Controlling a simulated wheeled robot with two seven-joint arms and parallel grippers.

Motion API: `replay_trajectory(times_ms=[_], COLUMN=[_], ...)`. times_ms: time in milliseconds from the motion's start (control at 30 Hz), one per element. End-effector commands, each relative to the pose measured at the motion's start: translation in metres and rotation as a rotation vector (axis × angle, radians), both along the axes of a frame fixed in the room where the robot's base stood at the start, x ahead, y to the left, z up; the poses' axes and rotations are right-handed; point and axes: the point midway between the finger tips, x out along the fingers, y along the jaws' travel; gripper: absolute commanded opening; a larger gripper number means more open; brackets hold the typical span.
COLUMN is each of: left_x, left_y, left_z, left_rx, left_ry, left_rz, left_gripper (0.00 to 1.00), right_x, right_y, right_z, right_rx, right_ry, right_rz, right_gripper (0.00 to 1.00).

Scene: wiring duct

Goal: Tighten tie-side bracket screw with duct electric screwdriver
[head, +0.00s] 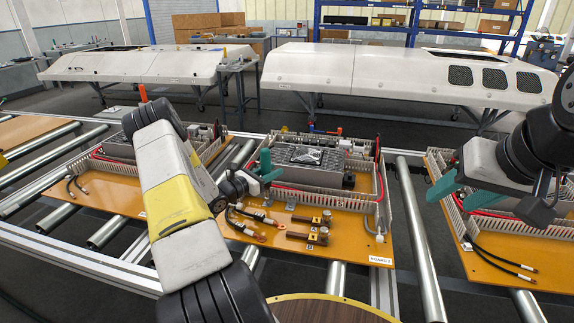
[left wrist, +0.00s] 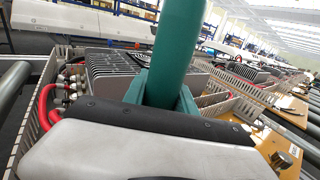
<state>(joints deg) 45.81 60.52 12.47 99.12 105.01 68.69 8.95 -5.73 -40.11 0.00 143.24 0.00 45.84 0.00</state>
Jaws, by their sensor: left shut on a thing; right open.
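My left gripper (head: 266,172) is over the middle board (head: 335,258), near the front wall of its duct frame. In the left wrist view its teal jaws (left wrist: 160,98) are shut on a thick teal cylinder (left wrist: 181,45), which appears to be the electric screwdriver. Its tip and far end cannot be made out. My right gripper (head: 460,178) is open and empty above the right board, its two teal fingers apart. The tie-side bracket and its screw are too small or hidden to single out.
The middle board carries a grey finned unit (head: 308,156), slotted duct walls (head: 386,205), black cables with lugs and copper-coloured terminals (head: 317,236). Another board (head: 108,190) lies left, one right (head: 505,262). Metal rollers (head: 418,240) run between them. White covers stand behind.

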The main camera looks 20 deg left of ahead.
Motion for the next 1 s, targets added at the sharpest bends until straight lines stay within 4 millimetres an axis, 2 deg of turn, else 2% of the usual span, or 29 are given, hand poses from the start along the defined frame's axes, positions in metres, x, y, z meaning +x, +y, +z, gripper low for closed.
replay_trajectory(times_ms=[1000], left_x=[0.0], left_y=[0.0], left_z=[-0.012], left_rx=[0.0], left_ry=[0.0], left_rz=[0.0], left_gripper=[0.0], right_x=[0.0], right_y=[0.0], right_z=[0.0], right_rx=[0.0], right_ry=[0.0], right_rz=[0.0], right_gripper=[0.48])
